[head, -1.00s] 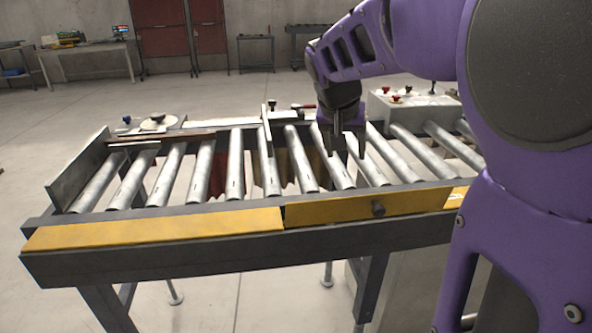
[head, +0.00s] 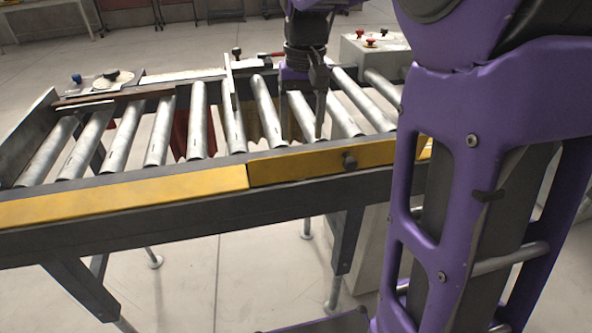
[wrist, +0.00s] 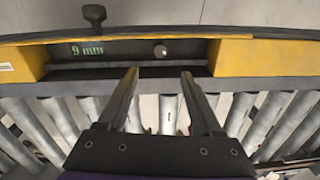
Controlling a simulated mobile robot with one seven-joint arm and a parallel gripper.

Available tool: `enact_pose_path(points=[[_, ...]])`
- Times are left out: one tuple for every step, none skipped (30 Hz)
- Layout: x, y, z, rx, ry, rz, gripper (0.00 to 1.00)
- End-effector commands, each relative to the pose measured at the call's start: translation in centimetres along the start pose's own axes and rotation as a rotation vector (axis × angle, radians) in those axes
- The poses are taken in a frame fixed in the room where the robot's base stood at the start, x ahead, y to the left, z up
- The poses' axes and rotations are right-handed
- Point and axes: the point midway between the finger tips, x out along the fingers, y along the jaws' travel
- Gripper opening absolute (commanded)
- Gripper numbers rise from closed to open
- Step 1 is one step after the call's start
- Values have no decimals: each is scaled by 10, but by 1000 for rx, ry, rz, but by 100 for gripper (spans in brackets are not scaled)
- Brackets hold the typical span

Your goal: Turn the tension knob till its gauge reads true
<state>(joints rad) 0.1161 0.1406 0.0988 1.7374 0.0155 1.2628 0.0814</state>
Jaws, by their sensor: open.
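My gripper (head: 303,140) is open and points down over the rollers, close behind the front rail. In the wrist view its two fingers (wrist: 160,72) are apart with nothing between them. Just beyond the tips is a dark recess between yellow sections, with a green gauge reading (wrist: 87,49) of "9 mm". A small round silver piece (wrist: 160,51) sits in the recess, roughly in line with the gap between the fingers; I cannot tell if it is the tension knob. A dark knob (head: 350,160) sticks out from the front yellow panel (head: 300,166); it also shows in the wrist view (wrist: 94,14).
The roller conveyor (head: 120,208) runs across the view. A grey box with red buttons (head: 375,45) stands at the back right. A plate with a round dial (head: 112,76) and a blue knob is at the back left. An upright bar (head: 228,82) stands left of my gripper.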

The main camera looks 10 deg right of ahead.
Motion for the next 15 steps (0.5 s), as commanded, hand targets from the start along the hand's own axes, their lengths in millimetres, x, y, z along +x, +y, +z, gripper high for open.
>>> enact_pose_path(points=[[15, 0, 1, 0, -4, 1, 67], [22, 0, 1, 1, -4, 1, 67], [31, 0, 1, 1, -4, 1, 67], [37, 0, 1, 1, -5, 1, 67], [44, 1, 1, 1, -3, 1, 67], [53, 1, 1, 1, -4, 1, 67], [59, 1, 1, 1, -3, 1, 67], [65, 1, 1, 1, -3, 1, 67], [74, 1, 1, 1, -4, 1, 67], [80, 1, 1, 1, -4, 1, 67], [86, 1, 0, 1, -3, 1, 67], [92, 1, 1, 1, -3, 2, 67], [97, 1, 1, 1, -2, 2, 67], [102, 1, 1, 1, -2, 2, 67], [107, 1, 0, 1, -1, 2, 67]])
